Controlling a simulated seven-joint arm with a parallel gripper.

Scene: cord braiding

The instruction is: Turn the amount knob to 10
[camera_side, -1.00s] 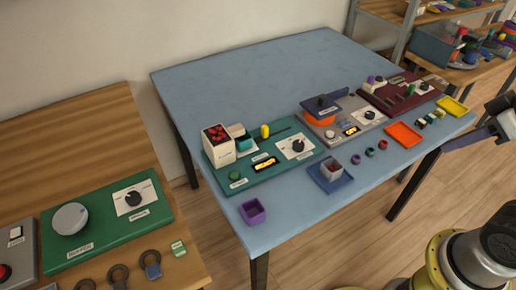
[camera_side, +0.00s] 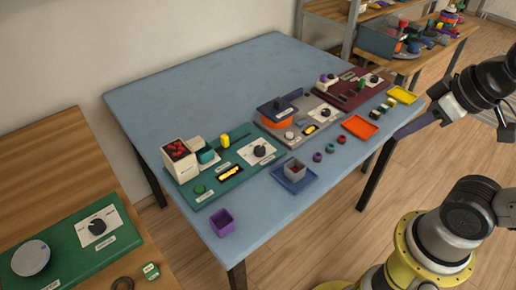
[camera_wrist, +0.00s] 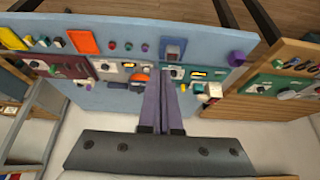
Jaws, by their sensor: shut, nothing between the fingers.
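Several dial knobs are in view, and their labels are too small to read, so I cannot tell which is the amount knob. A black knob (camera_side: 260,150) sits on a white dial on the teal panel. Others are on the grey panel (camera_side: 326,113), the maroon panel (camera_side: 373,79) and the green panel (camera_side: 97,227) on the wooden table. My gripper (camera_wrist: 167,76) is shut and empty, its long purple-grey fingers together in the wrist view. In the side view my gripper (camera_side: 405,131) is at the blue table's right edge, apart from all the knobs.
The blue table (camera_side: 200,85) is clear at the back. A white box (camera_side: 180,160) and a yellow piece (camera_side: 225,141) stand by the teal panel's dial.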

